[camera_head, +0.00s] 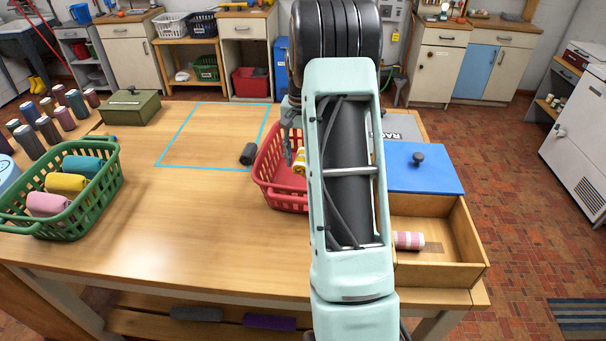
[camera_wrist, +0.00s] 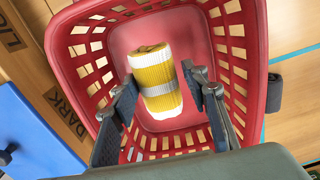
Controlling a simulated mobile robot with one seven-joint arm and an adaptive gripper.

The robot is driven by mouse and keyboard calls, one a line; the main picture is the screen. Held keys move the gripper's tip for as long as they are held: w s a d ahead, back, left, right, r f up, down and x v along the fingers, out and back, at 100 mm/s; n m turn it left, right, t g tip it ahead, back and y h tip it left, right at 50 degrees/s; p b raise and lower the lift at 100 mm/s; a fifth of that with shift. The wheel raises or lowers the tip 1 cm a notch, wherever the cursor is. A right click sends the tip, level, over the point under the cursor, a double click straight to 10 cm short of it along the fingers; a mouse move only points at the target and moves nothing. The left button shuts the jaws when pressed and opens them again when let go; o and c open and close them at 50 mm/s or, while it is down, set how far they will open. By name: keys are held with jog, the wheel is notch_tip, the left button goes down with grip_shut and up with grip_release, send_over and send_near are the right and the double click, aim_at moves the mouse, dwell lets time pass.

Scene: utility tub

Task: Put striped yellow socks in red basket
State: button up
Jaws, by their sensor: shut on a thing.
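The striped yellow socks, a yellow-and-white roll (camera_wrist: 158,82), are between the two fingers of my gripper (camera_wrist: 160,76) in the wrist view. They are inside the outline of the red basket (camera_wrist: 80,75); whether they touch its floor I cannot tell. In the head view the socks (camera_head: 300,160) show partly at the edge of my arm, with my gripper (camera_head: 293,140) over the red basket (camera_head: 278,192). My arm hides the right part of the basket.
A green basket (camera_head: 75,212) with pink, yellow and teal rolls stands at left. A dark roll (camera_head: 248,154) lies beside the red basket. An open drawer (camera_head: 450,243) holds a pink striped roll (camera_head: 409,240). The table's middle and front are clear.

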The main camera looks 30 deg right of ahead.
jog(key=shift+w+d+f, duration=0.1)
jog(key=shift+w+f, duration=0.05)
jog(key=shift+f, duration=0.25)
jog(key=shift+f+p, duration=0.55)
jog(key=shift+f, duration=4.5)
jog(key=o, duration=1.1)
jog(key=shift+r, duration=0.1)
notch_tip(320, 180, up, 12)
jog(key=shift+r+b, duration=0.1)
jog(key=shift+b, duration=0.35)
